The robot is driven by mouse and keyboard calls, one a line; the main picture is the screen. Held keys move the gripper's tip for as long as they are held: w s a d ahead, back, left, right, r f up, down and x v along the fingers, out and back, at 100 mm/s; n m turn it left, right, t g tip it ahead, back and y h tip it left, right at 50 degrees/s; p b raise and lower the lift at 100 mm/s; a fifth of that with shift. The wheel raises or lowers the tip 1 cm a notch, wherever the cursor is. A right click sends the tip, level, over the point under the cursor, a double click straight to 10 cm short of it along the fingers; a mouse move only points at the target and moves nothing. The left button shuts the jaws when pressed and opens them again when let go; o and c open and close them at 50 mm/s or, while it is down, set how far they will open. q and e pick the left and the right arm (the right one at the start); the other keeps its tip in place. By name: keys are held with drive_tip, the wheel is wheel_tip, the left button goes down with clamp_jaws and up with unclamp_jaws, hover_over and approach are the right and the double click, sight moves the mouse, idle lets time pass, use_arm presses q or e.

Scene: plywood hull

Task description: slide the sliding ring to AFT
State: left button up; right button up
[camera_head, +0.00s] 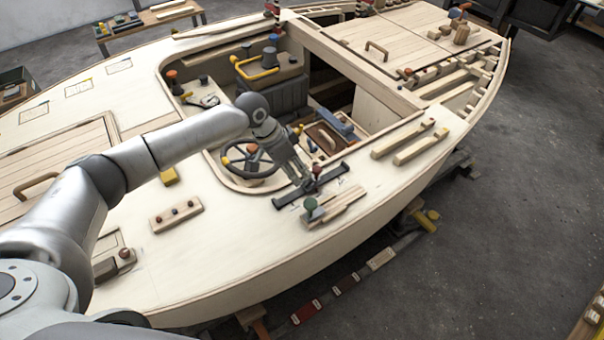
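A black rail (336,173) lies on the pale deck at the near right side of the cockpit opening. A small red-topped piece (317,170) stands on this rail near its middle; it looks like the sliding ring, but it is too small to be sure. My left gripper (302,183) points down at the rail, just left of the red-topped piece. Whether they touch, and whether the fingers are open, I cannot tell. No AFT marking is legible. My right gripper is not in view.
A steering wheel (248,160) stands in the cockpit left of the gripper. A green knob (311,205) on a wooden block is just in front of the rail. Wooden cleats (403,138) lie to the right. A three-button block (176,214) sits on the open near deck.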

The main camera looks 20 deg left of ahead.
sight(312, 181)
use_arm(q)
drive_tip(key=x, duration=0.3)
drive_tip(key=shift+w+d+f, duration=0.1)
drive_tip(key=shift+d+f, duration=0.1)
drive_tip(key=shift+f, duration=0.1)
drive_tip(key=shift+c, duration=0.9)
clamp_jaws()
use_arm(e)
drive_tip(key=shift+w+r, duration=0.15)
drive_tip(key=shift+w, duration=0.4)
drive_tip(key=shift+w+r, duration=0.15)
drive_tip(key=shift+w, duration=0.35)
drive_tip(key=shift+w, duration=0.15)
